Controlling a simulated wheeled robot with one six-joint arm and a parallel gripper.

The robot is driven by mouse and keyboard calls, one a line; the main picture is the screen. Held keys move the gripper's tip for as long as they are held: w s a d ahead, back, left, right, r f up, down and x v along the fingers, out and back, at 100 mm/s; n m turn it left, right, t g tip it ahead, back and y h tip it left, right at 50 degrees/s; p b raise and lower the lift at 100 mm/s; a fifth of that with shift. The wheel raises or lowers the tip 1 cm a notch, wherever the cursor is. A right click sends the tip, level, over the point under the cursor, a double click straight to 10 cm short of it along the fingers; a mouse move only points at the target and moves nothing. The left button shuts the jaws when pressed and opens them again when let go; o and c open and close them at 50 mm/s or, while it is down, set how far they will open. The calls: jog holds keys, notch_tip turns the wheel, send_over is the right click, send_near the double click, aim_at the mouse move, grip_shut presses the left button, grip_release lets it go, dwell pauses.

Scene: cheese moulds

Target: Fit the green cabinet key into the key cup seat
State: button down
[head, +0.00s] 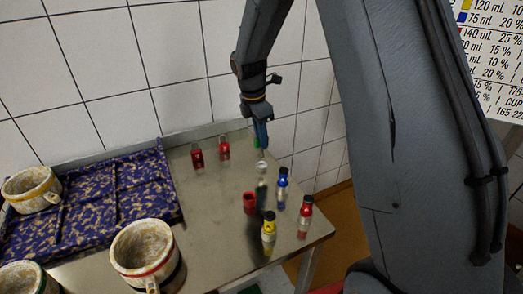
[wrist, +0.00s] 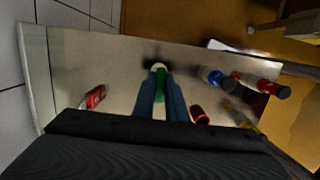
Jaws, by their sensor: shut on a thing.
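My gripper (head: 261,146) is above the steel table, its blue fingers pointing down. In the wrist view my gripper (wrist: 161,98) is shut on the green key (wrist: 161,82), which sits between the two fingers and ends in a pale tip. In the head view the fingers mostly hide the key. A pale, rounded piece (head: 262,168) shows just below the fingertips; I cannot tell whether it is the key's tip or part of a seat. A dark patch surrounds the pale tip in the wrist view. I cannot clearly make out the key cup seat.
A small red cup (head: 249,203) stands close by. Moulds (head: 147,250) and a purple patterned tray (head: 100,205) are at left.

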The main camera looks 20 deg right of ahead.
aim_at(262, 154)
jog(key=shift+f+p, duration=0.6)
jog(key=shift+f, duration=1.7)
jog(key=shift+f, duration=0.1)
jog(key=c, duration=1.8)
grip_release()
jog(key=r, duration=0.3)
jog(key=a+r+b, duration=0.1)
jog(key=r, duration=0.3)
jog(key=r+b, duration=0.1)
jog(key=r, duration=0.3)
jog(key=shift+s+a, duration=0.1)
jog(key=shift+a, duration=0.2)
jog(key=shift+s+r+b, duration=0.15)
jog(key=shift+r+b, duration=0.2)
jog(key=shift+r, duration=0.1)
jog(key=s+f+m+y, duration=0.1)
jog(key=s+f+m, duration=0.2)
jog(key=s+m, duration=0.7)
jog(key=s+d+f+m+t, duration=0.1)
jog(key=s+f+m, duration=0.2)
jog(key=s+m, duration=0.7)
jog(key=s, duration=0.3)
jog(key=shift+s+d+y, duration=0.2)
jog(key=shift+s+y, duration=0.1)
jog(key=shift+y, duration=0.1)
